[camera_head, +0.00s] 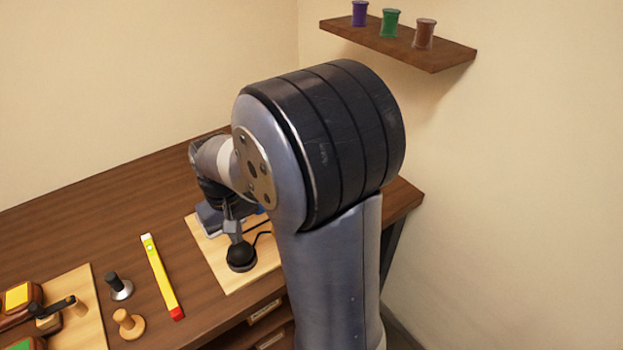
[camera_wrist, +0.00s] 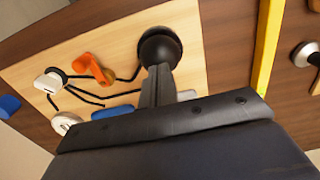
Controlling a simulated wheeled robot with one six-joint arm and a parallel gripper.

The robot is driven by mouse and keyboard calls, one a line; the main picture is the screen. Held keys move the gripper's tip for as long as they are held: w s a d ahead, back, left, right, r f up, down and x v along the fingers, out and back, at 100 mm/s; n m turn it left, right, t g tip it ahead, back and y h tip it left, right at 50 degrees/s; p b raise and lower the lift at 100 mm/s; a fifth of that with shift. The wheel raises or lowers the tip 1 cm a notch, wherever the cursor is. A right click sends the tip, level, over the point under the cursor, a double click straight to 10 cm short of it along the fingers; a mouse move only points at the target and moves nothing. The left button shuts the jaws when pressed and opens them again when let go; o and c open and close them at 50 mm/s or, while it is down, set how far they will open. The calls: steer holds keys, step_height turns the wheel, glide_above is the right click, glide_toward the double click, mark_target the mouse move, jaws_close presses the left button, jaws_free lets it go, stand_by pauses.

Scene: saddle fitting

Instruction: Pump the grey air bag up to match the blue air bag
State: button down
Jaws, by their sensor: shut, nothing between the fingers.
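A round black bulb (camera_head: 241,257) sits on a pale wooden board (camera_head: 232,284). In the wrist view the bulb (camera_wrist: 161,50) is straight beyond my fingertips. My gripper (camera_head: 235,238) is shut and empty, its fingertips (camera_wrist: 157,76) at the bulb, touching it or just short of it. Black hoses lead from the bulb past an orange lever (camera_wrist: 94,68) to a white fitting (camera_wrist: 49,81). A blue piece (camera_wrist: 112,112) is partly hidden by my gripper, and another blue piece (camera_wrist: 9,106) lies at the left. I cannot tell which are the air bags; a grey bag is not clearly visible.
A yellow level with a red end (camera_head: 162,277) lies left of the board. Beyond it stand a black-handled tool (camera_head: 119,286) and a wooden knob (camera_head: 128,323). My arm hides the table's right part.

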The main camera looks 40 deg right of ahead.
mark_target(239, 246)
steer(key=shift+f, duration=0.1)
steer(key=shift+f+b, duration=1.25)
steer(key=shift+f, duration=0.45)
steer(key=shift+r, duration=0.2)
steer(key=shift+r+p, duration=1.6)
steer(key=shift+f, duration=0.1)
steer(key=shift+f+b, duration=1.2)
steer(key=shift+f, duration=0.4)
steer(key=shift+r, duration=0.1)
steer(key=shift+r+p, duration=1.45)
steer(key=shift+r, duration=0.15)
